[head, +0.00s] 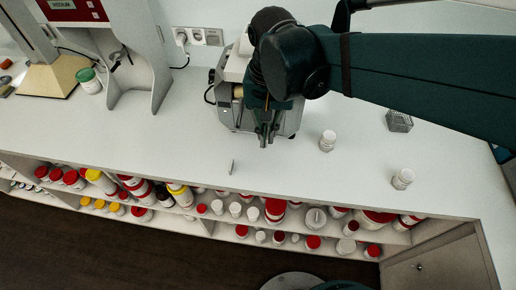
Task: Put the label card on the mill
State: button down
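The cream mill (233,116) is a grey and white machine on the white counter, close to the wall. My dark arm and gripper cover much of its top and front. My gripper (266,134) points down in front of the mill. Its fingers look close together, and the gap between them is too small to judge. A small, thin, pale piece (231,167) stands on the counter near its front edge, to the left of and nearer than my gripper. It may be the label card; no writing on it can be read. It is apart from my gripper.
White-lidded jars (328,140) and (402,179) stand on the counter to the right, with a wire basket (399,121) behind. A grey stand (139,75) and a green-lidded tub (89,80) are at left. Shelves of bottles lie below the front edge. The counter's left middle is clear.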

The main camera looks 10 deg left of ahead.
send_over(266, 174)
notch_tip(266, 174, down, 9)
dwell(0.4)
jog(key=shift+f+b, duration=0.55)
jog(key=shift+f, duration=2.35)
jog(key=shift+f+b, duration=0.45)
jog(key=shift+f, duration=1.6)
jog(key=shift+f, duration=0.2)
jog(key=c, duration=2.7)
grip_release()
jog(key=shift+o, duration=0.2)
jog(key=shift+r, duration=0.15)
